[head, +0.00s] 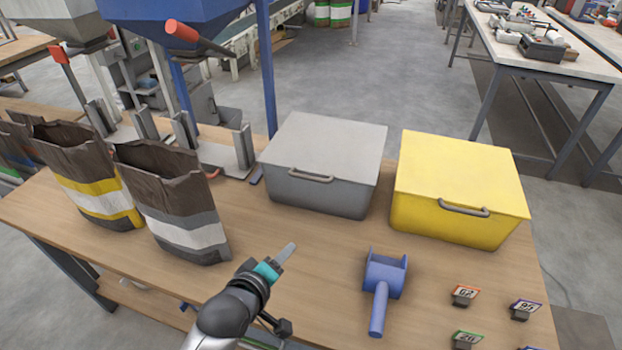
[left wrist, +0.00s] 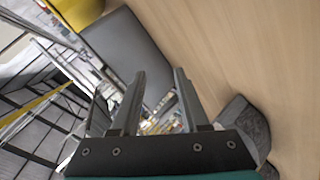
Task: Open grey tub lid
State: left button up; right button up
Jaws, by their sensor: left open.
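The grey tub (head: 318,194) stands on the wooden table with its grey lid (head: 325,145) on, flat and closed. A grey bar handle (head: 311,176) sits at the front edge of the lid. My left gripper (head: 287,252) is in front of the tub and apart from it, nearer the table's front edge. In the left wrist view its two fingers (left wrist: 159,92) are apart with nothing held between them. A grey body (left wrist: 128,50), apparently the grey tub, lies beyond the fingers there. My right gripper is not in view.
A yellow tub (head: 458,190) with a closed lid stands right of the grey tub. A blue scoop (head: 382,285) and several small number tags (head: 465,293) lie in front. Open paper bags (head: 175,205) and the bagger stand left. Table space before the grey tub is clear.

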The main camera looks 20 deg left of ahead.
aim_at(306, 176)
pick_arm(q)
jog(key=w+a+r+n+t, duration=0.1)
jog(key=w+r+n+t, duration=0.35)
jog(key=r+n, duration=0.2)
jog(key=shift+g, duration=0.25)
jog(key=b+x, duration=0.1)
jog(key=x, duration=0.4)
jog(key=b+x, duration=0.1)
jog(key=x, duration=0.4)
jog(key=r+b+x, duration=0.1)
jog(key=x, duration=0.4)
jog(key=shift+w, duration=0.5)
grip_shut()
